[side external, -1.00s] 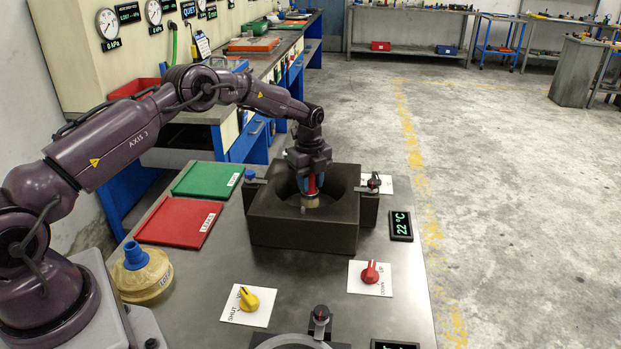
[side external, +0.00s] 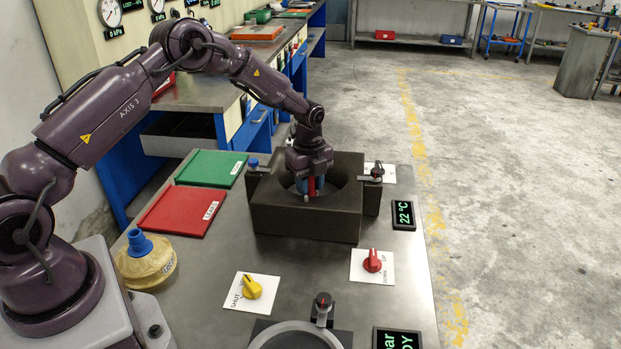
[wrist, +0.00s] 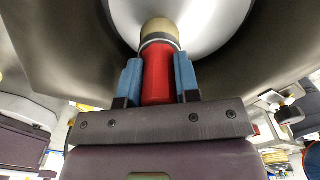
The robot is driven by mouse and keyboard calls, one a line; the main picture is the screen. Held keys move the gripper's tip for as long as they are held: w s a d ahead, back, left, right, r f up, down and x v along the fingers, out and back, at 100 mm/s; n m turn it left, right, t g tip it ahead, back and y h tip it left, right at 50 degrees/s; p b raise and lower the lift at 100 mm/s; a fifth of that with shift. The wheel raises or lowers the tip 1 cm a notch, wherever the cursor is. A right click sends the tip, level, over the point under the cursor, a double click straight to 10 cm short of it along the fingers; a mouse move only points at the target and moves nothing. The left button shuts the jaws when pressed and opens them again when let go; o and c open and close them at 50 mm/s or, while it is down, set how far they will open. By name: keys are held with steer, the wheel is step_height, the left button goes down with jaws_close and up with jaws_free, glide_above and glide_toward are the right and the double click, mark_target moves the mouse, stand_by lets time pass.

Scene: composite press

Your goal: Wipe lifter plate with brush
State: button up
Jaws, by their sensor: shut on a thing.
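My gripper (side external: 311,187) is shut on the red handle of the brush (wrist: 158,78), with a blue finger on each side. It points down into the round cavity of the dark block (side external: 306,222). In the wrist view the pale bristle end (wrist: 160,29) of the brush is over the shiny silver round surface (wrist: 215,22), which looks like the lifter plate. I cannot tell whether the bristles touch it. In the side view the block's front rim hides the bristles and the plate.
Small clamps (side external: 376,173) flank the block. The yellow knob (side external: 250,287), red knob (side external: 373,261) and a round fixture (side external: 297,338) are in front. Bare bench lies between.

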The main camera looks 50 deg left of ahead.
steer(key=shift+s+d, duration=0.1)
steer(key=shift+r, duration=3.55)
